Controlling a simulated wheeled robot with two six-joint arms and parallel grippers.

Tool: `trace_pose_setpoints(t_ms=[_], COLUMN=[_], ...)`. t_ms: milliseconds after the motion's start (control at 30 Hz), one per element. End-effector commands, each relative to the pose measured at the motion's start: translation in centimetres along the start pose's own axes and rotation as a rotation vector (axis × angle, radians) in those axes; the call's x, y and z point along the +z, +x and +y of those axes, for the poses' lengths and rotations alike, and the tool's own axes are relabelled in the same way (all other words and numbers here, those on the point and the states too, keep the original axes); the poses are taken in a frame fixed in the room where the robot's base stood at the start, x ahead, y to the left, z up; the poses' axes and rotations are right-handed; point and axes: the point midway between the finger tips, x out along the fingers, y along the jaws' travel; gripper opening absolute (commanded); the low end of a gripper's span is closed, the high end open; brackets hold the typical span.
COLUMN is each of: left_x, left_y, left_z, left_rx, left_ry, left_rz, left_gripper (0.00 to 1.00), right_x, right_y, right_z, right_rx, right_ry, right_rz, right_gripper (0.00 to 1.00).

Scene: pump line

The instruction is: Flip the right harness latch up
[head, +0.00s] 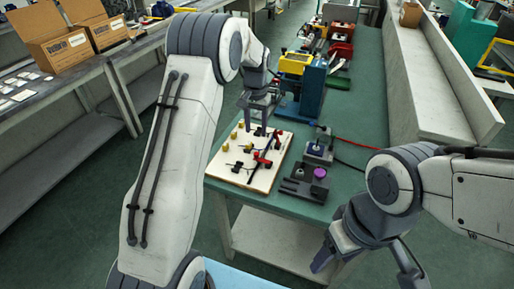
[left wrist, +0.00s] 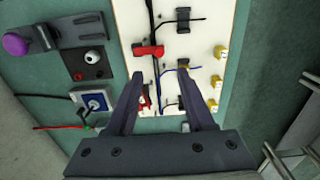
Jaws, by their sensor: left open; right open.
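A pale harness board (head: 222,163) lies on the green table and carries two red latches, black clips, dark and blue wires and several yellow pegs. One red latch (head: 277,140) is at the board's right edge; the other red latch (head: 264,160) is closer to me. The left wrist view shows the closer latch (left wrist: 149,51) beyond the fingertips, and the right-edge latch (left wrist: 146,98) partly hidden by a finger. I cannot tell whether either is up. My left gripper (left wrist: 160,75) is open and empty above the board. My right gripper (head: 367,272) is open and empty, off the table's near side.
A dark fixture with a purple knob (head: 320,173) and a blue-and-white switch box (head: 319,151) stand right of the board. A blue and yellow machine (head: 303,80) stands behind it. A red cable (head: 355,143) runs off to the right.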

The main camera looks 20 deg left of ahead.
Motion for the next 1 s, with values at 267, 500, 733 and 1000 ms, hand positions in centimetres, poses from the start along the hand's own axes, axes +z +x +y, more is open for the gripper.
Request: trace_pose_setpoints(t_ms=[267, 500, 733, 1000], left_x=[0.1, 0.1, 0.0, 0.0], left_y=[4.5, 8.4, 10.0, 10.1], left_z=[0.2, 0.2, 0.2, 0.2], left_rx=[0.001, 0.001, 0.0, 0.0], left_ry=[0.002, 0.003, 0.003, 0.003], left_rz=[-0.006, -0.004, 0.001, 0.001], left_gripper=[0.54, 0.54, 0.54, 0.46], right_x=[0.0, -0.1, -0.1, -0.1], right_y=[-0.7, -1.4, -1.5, -1.5], right_z=[-0.1, -0.1, -0.1, -0.1], right_rx=[0.0, 0.0, 0.0, 0.0], right_ry=[0.0, 0.0, 0.0, 0.0], right_rz=[0.0, 0.0, 0.0, 0.0], right_gripper=[0.66, 0.66, 0.66, 0.66])
